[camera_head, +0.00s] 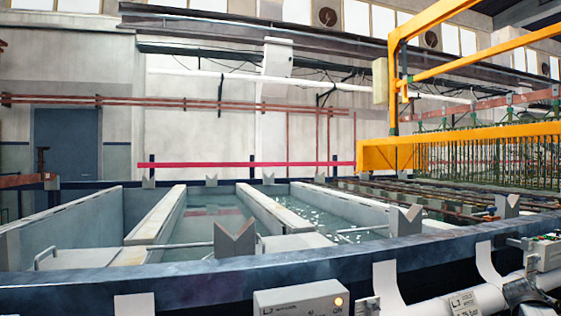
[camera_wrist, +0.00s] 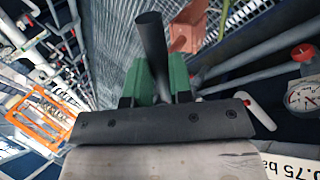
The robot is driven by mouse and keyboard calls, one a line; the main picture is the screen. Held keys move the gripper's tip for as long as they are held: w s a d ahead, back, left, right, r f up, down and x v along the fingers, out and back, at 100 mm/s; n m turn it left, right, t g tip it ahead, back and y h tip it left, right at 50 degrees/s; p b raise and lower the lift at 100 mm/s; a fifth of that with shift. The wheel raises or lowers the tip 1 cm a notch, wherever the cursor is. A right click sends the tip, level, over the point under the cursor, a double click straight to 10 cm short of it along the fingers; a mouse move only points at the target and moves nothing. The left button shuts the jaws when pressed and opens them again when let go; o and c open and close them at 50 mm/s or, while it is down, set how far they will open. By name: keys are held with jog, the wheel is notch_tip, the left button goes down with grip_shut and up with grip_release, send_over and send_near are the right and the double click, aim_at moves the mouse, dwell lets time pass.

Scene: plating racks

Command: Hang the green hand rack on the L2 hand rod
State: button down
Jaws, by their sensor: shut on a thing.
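My gripper (camera_wrist: 155,92) shows only in the wrist view, at the lower middle. Its dark jaws are shut on a green part (camera_wrist: 178,74), which I take as the green hand rack. A dark round bar (camera_wrist: 152,42) stands up between the green faces. The rest of the rack is not clearly seen, and the rack is not seen in the head view. I cannot tell for sure which rod is the L2 hand rod. A magenta rod (camera_head: 245,164) spans the back of the tanks in the head view.
Open tanks of liquid (camera_head: 205,225) lie behind a dark blue rim (camera_head: 180,284) with V-shaped rests (camera_head: 235,239). An orange gantry (camera_head: 460,143) with hanging green racks stands right. Pipes and a labelled box (camera_head: 300,299) are in front. A gauge (camera_wrist: 302,95) shows beside my gripper.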

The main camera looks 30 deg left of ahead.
jog(key=a, duration=0.7)
